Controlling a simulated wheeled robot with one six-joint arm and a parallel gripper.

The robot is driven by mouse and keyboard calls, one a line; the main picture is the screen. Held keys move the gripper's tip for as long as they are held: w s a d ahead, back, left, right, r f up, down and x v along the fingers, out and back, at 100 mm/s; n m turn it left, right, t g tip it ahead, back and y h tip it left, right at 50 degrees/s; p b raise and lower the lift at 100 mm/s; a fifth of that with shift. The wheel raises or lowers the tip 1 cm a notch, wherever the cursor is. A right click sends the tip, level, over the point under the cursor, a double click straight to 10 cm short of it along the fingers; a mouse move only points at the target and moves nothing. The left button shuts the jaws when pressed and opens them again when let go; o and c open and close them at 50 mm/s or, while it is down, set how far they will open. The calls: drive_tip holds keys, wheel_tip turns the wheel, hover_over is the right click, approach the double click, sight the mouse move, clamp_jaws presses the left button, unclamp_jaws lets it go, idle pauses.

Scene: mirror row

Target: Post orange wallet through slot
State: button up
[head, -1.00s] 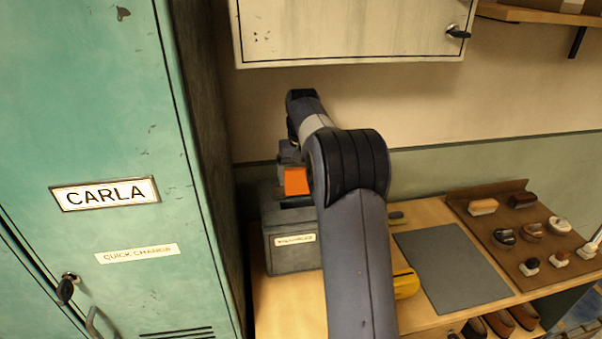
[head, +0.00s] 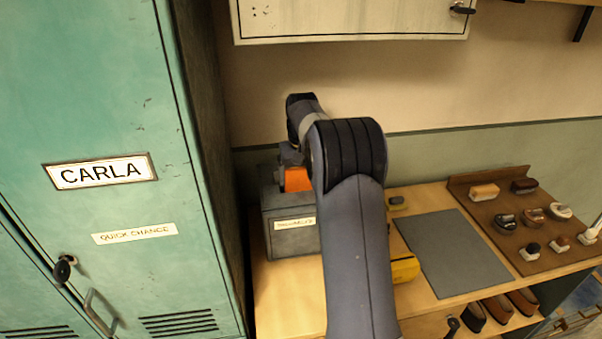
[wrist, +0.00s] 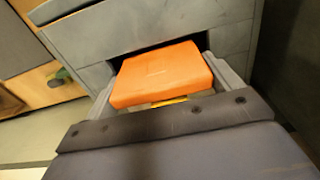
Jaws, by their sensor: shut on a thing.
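The orange wallet (wrist: 163,76) is held in my gripper (wrist: 170,88), which is shut on it. In the wrist view the wallet lies right in front of a dark slot (wrist: 150,52) in the top of the grey box; I cannot tell whether its far edge is inside. In the head view part of the wallet (head: 296,179) shows above the grey box (head: 290,233), beside my arm. The box has a small label (head: 295,223) whose words are too blurred to read. My arm hides most of the gripper and the slot in the head view.
A green locker (head: 95,120) marked CARLA stands close at left. A wall cabinet (head: 345,18) hangs above. On the wooden bench (head: 420,205), a grey mat (head: 452,253), a yellow item (head: 404,268) and a brown board (head: 480,211) with several brushes and tins lie to the right.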

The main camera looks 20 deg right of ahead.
drive_tip(key=o, duration=0.8)
drive_tip(key=shift+r, duration=0.15)
drive_tip(key=r, duration=0.7)
drive_tip(key=s+r+b, duration=0.1)
drive_tip(key=r, duration=0.2)
drive_tip(key=shift+r, duration=0.3)
drive_tip(key=shift+f, duration=0.15)
drive_tip(key=f, duration=0.7)
drive_tip(key=w+f+p, duration=0.1)
drive_tip(key=f, duration=0.2)
drive_tip(key=shift+f, duration=0.35)
drive_tip(key=shift+r+p, duration=0.4)
drive_tip(key=shift+r, duration=1)
